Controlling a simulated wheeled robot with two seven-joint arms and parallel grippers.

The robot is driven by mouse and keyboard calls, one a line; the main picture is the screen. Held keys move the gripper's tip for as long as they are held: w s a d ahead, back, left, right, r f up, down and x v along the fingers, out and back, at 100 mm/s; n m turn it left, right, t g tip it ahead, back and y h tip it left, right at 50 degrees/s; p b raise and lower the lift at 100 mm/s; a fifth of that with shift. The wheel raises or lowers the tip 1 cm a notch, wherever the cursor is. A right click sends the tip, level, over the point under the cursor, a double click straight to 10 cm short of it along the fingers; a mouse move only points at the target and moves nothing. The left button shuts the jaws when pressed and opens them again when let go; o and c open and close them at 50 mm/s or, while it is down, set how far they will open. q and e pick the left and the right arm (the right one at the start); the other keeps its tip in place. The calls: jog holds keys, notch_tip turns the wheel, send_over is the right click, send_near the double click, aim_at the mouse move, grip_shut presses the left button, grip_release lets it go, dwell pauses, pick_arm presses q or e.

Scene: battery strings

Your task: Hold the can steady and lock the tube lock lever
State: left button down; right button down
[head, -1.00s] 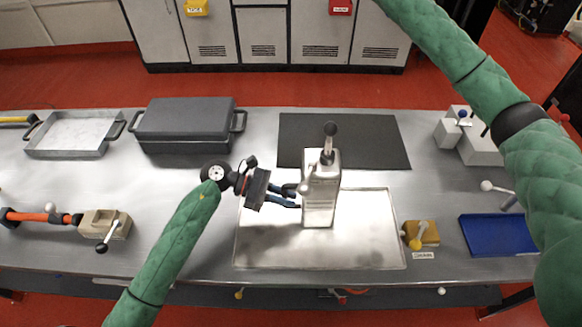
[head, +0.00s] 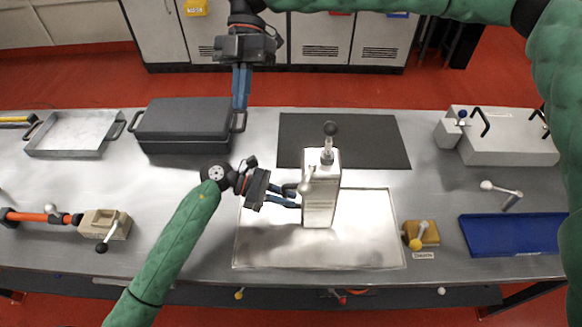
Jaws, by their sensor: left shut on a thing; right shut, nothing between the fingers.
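The can (head: 320,200) is a tall, pale metal box standing upright on a shiny tray (head: 365,255). A short post with a dark ball knob (head: 330,129) rises from its top. A small grey lever with a rounded end (head: 306,180) shows at its upper left side. I cannot tell which of these is the tube lock lever. My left gripper (head: 297,197) is shut on the can at its left side; the exact contact is partly hidden. My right gripper (head: 240,106) is shut and empty, pointing down near the dark case's right end, up and left of the can.
The dark grey case (head: 185,120) and an open metal pan (head: 72,134) stand at the back left. A black mat (head: 375,140) lies behind the can. A yellow block with a lever (head: 424,234), a blue tray (head: 510,236) and a white box (head: 510,140) are on the right.

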aim_at(307, 177)
jog(key=s+d+f+t+h, duration=0.1)
jog(key=s+d+f, duration=0.3)
jog(key=f, duration=0.2)
jog(key=s+d+f+h, duration=0.2)
jog(key=s+d+f, duration=0.2)
jog(key=d+f, duration=0.1)
jog(key=shift+d+f+t, duration=0.25)
jog(key=shift+f+t, duration=0.15)
jog(key=shift+f, duration=0.45)
